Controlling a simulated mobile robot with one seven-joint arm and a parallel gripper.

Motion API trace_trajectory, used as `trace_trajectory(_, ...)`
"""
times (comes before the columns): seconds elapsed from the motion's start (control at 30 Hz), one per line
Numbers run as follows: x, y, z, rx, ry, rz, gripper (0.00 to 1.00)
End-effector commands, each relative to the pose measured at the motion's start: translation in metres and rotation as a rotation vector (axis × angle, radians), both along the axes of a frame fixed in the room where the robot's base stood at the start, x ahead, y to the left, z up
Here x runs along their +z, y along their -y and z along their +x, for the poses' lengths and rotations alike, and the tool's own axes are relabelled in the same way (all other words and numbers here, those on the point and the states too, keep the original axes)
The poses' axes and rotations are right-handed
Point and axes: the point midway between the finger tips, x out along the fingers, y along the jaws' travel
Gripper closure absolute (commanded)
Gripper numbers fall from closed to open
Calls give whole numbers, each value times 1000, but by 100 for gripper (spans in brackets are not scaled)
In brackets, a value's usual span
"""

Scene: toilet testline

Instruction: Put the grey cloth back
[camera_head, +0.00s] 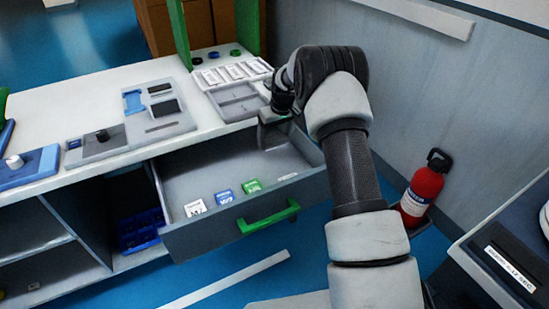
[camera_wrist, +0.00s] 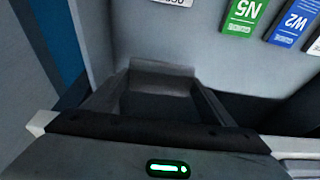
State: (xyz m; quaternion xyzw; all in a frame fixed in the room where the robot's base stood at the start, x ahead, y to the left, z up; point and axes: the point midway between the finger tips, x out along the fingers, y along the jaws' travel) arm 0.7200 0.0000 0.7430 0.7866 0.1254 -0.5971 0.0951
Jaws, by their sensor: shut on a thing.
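My gripper (camera_head: 272,118) is at the back right of the open drawer (camera_head: 225,190), close to the worktop's front edge. In the wrist view, my gripper (camera_wrist: 160,92) is shut on a dark grey piece that looks like the grey cloth (camera_wrist: 160,72). The cloth spans between the fingers, with the pale drawer floor beyond it. My arm and gripper hide most of the cloth in the head view, and I cannot tell whether it touches the drawer floor.
The drawer has a green handle (camera_head: 268,217) and white, blue and green labels on its floor. The worktop (camera_head: 80,92) above it carries grey trays and fixtures. A red fire extinguisher (camera_head: 422,190) stands by the wall at right.

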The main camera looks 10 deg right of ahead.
Motion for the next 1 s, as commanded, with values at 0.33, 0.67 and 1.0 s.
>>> trace_trajectory(0.33,-53,0,-1,-1,0,0,47)
trace_trajectory(0.67,-81,0,0,-2,1,1,47)
trace_trajectory(1.0,-84,0,-1,-1,0,-1,9)
